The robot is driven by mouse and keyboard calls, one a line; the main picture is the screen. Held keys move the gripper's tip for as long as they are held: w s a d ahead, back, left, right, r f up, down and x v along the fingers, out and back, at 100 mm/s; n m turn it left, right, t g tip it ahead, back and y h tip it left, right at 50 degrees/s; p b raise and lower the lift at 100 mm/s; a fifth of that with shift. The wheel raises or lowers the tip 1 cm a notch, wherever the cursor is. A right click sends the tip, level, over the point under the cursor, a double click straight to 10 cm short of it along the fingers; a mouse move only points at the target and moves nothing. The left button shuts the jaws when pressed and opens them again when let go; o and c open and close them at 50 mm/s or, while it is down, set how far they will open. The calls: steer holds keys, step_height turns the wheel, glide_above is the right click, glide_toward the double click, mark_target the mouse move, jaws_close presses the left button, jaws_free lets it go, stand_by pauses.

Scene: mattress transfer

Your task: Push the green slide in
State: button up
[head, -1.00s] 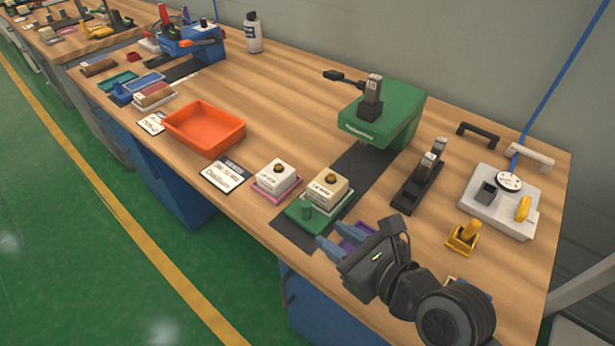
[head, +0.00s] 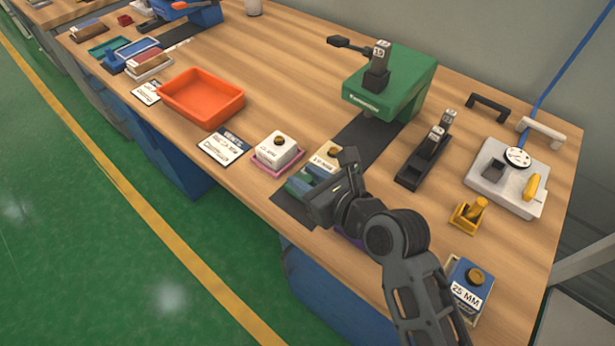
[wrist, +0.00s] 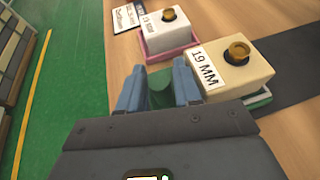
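The green slide (head: 300,184) lies at the near end of a dark strip that runs back to the green press (head: 398,97). It carries a cream block labelled 19 MM, which shows in the wrist view (wrist: 225,77). The slide's upright green handle (wrist: 160,90) stands at its near end. My gripper (wrist: 159,88) is over the slide with one blue finger on each side of the handle. The fingers look open. The handle nearly fills the gap, and I cannot tell whether they touch it. In the head view my gripper (head: 308,183) hides part of the slide and block.
A white block (head: 278,148) on a pink tray sits just left of the slide. A black rack (head: 424,160) and a yellow fixture (head: 468,214) stand to the right. A blue 25 MM block (head: 468,285) is near my arm. The dark strip (head: 365,138) looks clear.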

mark_target(337, 150)
jaws_close()
stand_by(0.4)
steer(key=w+d, duration=0.3)
steer(key=w, duration=0.2)
steer(key=w+d, duration=0.2)
steer(key=shift+w+d+p, duration=0.15)
steer(key=shift+d+p, duration=0.15)
steer(key=shift+d, duration=0.05)
jaws_free()
